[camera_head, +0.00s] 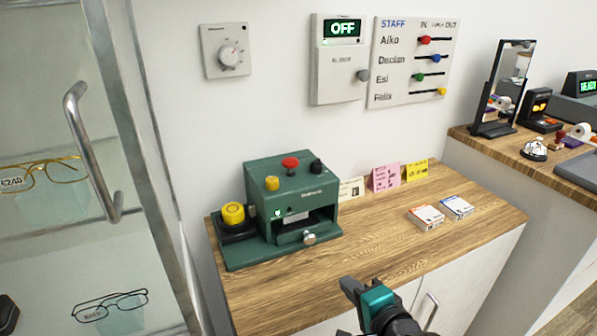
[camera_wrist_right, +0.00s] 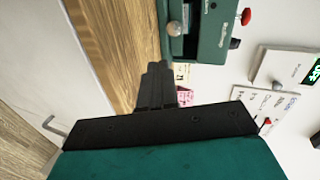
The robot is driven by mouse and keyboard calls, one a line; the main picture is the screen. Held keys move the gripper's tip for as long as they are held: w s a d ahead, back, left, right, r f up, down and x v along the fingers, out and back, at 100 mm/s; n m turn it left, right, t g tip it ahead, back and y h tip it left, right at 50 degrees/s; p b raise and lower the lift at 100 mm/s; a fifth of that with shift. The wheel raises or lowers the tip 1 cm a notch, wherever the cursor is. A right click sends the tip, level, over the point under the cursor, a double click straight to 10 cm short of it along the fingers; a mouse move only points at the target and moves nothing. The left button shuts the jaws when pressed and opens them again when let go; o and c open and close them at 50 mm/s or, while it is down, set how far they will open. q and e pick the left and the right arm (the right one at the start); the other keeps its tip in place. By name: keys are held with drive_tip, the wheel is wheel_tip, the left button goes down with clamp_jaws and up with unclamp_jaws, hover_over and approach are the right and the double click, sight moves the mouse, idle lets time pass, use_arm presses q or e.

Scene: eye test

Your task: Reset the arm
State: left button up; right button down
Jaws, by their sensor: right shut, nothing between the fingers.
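My right gripper (camera_head: 352,285) is shut and empty over the front edge of the wooden counter, in front of the green machine and apart from it. Its closed fingers also show in the right wrist view (camera_wrist_right: 157,75). The green machine (camera_head: 290,188) stands on the counter, with a red button (camera_head: 290,163), a yellow button (camera_head: 272,183), a black knob (camera_head: 317,165) and a silver front knob (camera_head: 309,238). It also shows in the right wrist view (camera_wrist_right: 212,42). A larger yellow button (camera_head: 233,213) sits at its left. My left gripper is not in view.
The counter (camera_head: 375,235) bears cards and two small boxes (camera_head: 427,217). On the wall are a dial (camera_head: 229,55), a panel reading OFF (camera_head: 337,75) and a staff board (camera_head: 405,65). A glass cabinet with glasses (camera_head: 110,303) stands left. A mirror (camera_head: 503,85) stands right.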

drive_tip(key=s+d+f+n+g+h, duration=0.1)
drive_tip(key=s+d+f+n, duration=0.1)
drive_tip(key=s+f+n, duration=0.3)
drive_tip(key=s+d+f+n+g+h, duration=0.1)
drive_tip(key=s+d+f+n, duration=0.1)
drive_tip(key=s+f+n, duration=0.4)
drive_tip(key=s+n, duration=0.4)
drive_tip(key=s, duration=0.1)
drive_tip(key=shift+s+d+n+g+h, duration=0.15)
drive_tip(key=shift+s+n+g+h, duration=0.15)
drive_tip(key=shift+s, duration=0.1)
drive_tip(key=c, duration=1.9)
unclamp_jaws()
